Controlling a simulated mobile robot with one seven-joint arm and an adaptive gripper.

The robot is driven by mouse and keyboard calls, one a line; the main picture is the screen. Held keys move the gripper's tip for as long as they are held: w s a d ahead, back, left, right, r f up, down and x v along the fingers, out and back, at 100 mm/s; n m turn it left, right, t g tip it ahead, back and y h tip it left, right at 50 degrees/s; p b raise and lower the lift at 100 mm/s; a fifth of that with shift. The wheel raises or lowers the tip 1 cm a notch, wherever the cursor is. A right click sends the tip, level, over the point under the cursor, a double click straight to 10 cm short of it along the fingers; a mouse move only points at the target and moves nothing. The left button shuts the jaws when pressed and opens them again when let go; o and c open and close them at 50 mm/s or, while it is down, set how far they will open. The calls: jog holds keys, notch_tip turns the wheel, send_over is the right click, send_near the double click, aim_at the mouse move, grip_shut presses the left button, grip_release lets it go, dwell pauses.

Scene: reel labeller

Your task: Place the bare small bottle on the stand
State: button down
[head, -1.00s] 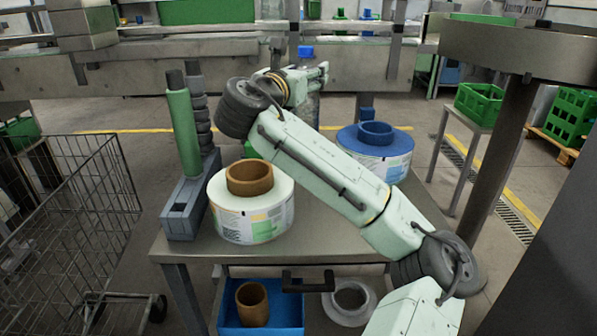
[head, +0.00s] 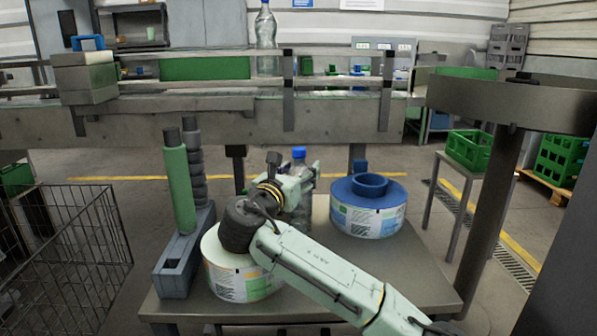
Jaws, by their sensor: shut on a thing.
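A small clear bottle (head: 303,213) with a blue cap (head: 299,153) is upright at the back of the grey table, between the two label reels. My gripper (head: 299,184) is around its upper body and shut on it. My arm hides part of the bottle. I cannot tell whether its base touches the table. No label shows on the visible part. Which surface is the stand is not clear; the grey table (head: 415,268) is beneath the bottle.
A white reel (head: 238,283) is left, partly behind my arm; a blue-topped reel (head: 368,210) is right. A grey block with a green roller (head: 178,190) stands at the table's left. A conveyor (head: 190,128) runs behind, carrying a larger clear bottle (head: 265,40). A wire cart (head: 75,240) is left.

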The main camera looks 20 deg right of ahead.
jog(key=shift+f, duration=0.15)
jog(key=c, duration=0.7)
grip_release()
jog(key=shift+r, duration=0.3)
jog(key=b+v, duration=0.2)
jog(key=v, duration=1)
jog(key=shift+f, duration=0.15)
